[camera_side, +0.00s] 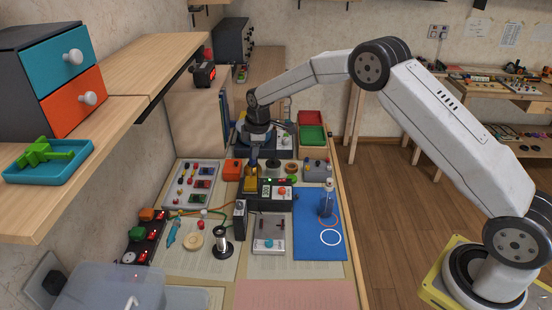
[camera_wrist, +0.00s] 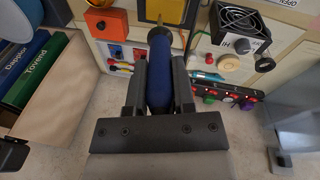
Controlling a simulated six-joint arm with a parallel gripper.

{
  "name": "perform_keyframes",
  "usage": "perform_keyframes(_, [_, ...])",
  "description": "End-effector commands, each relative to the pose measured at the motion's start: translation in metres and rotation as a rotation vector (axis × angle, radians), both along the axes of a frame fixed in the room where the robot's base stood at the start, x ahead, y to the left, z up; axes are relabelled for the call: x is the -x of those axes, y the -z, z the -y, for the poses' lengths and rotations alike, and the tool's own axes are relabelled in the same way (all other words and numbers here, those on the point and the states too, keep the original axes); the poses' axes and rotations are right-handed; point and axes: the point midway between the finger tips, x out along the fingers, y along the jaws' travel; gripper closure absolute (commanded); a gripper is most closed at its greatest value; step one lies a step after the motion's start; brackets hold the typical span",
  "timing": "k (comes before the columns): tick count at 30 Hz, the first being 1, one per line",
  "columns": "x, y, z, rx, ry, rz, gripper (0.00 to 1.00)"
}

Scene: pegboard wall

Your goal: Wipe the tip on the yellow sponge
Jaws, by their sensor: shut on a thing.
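My gripper (camera_wrist: 160,68) is shut on the blue handle of a soldering iron (camera_wrist: 160,75). The iron's thin metal tip points to the top of the wrist view and overlaps the near edge of the yellow sponge (camera_wrist: 168,9). I cannot tell whether the tip touches the sponge. My gripper (camera_side: 257,138) is behind the sponge there, and the iron is too small to make out clearly.
A fan unit (camera_wrist: 240,28) stands right of the sponge in the wrist view, an orange box (camera_wrist: 106,22) left of it. Green books (camera_wrist: 38,72) stand at the left.

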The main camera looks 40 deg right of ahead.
Motion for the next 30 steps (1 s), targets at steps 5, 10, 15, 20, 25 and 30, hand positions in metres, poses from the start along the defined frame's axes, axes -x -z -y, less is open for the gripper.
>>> perform_keyframes(5, [0.0,-0.011,0.0,0.0,0.0,0.002,1.0])
perform_keyframes(10, [0.0,-0.021,0.0,0.0,0.0,0.001,1.0])
perform_keyframes(15, [0.0,-0.031,0.0,0.0,0.0,0.002,1.0])
perform_keyframes(20, [0.0,-0.038,0.0,0.0,0.0,0.001,1.0])
perform_keyframes(25, [0.0,-0.041,0.0,0.001,0.0,0.001,1.0])
perform_keyframes(30, [0.0,-0.041,0.0,0.001,0.0,0.001,1.0])
